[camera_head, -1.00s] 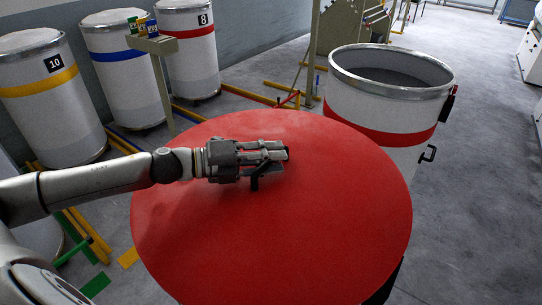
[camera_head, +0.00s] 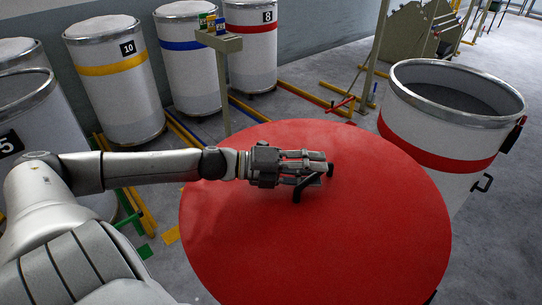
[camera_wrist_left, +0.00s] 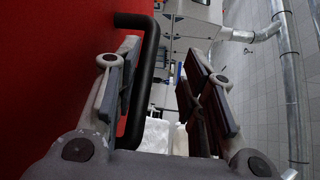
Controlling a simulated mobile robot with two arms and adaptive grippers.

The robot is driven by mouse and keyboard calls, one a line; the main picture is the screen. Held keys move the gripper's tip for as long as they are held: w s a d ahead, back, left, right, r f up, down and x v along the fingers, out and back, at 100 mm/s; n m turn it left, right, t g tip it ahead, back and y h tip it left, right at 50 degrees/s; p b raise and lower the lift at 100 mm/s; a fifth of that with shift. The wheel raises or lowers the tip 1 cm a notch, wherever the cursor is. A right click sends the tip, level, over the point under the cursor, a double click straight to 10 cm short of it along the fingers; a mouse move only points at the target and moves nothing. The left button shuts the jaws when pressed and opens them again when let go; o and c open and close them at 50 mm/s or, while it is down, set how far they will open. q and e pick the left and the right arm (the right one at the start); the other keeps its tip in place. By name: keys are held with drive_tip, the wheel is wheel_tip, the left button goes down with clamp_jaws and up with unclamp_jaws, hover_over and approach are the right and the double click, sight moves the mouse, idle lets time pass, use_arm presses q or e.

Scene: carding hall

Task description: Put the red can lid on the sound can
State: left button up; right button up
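The red can lid (camera_head: 370,225) is a large flat disc in the lower middle of the head view. A black bar handle (camera_head: 313,185) stands on it. My left gripper (camera_head: 325,166) is at the handle, over the far half of the lid. In the left wrist view its fingers (camera_wrist_left: 155,85) are apart. The handle (camera_wrist_left: 148,85) lies between them, close to the left finger, with a gap to the right one. A large open can (camera_head: 440,142) with a red band stands behind the lid at right, its top uncovered. My right gripper is not in view.
Cans with yellow (camera_head: 112,66), blue (camera_head: 187,45) and red (camera_head: 250,28) bands stand along the wall. A post with a small shelf (camera_head: 222,42) holds small coloured items. Coloured floor rails (camera_head: 310,97) lie behind the lid. Floor at far right is clear.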

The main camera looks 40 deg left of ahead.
sight(280, 188)
use_arm(q)
drive_tip(key=shift+r+p+v, duration=0.15)
drive_tip(key=shift+p+v, duration=0.8)
drive_tip(key=shift+p, duration=0.35)
drive_tip(key=shift+r+p+v, duration=0.2)
drive_tip(key=shift+p+v, duration=0.7)
drive_tip(key=shift+p, duration=0.4)
drive_tip(key=v, duration=0.2)
drive_tip(key=p+v, duration=0.1)
drive_tip(key=shift+s+a+f, duration=0.15)
drive_tip(key=shift+s+f, duration=0.05)
drive_tip(key=shift+f, duration=0.1)
drive_tip(key=shift+v, duration=1.25)
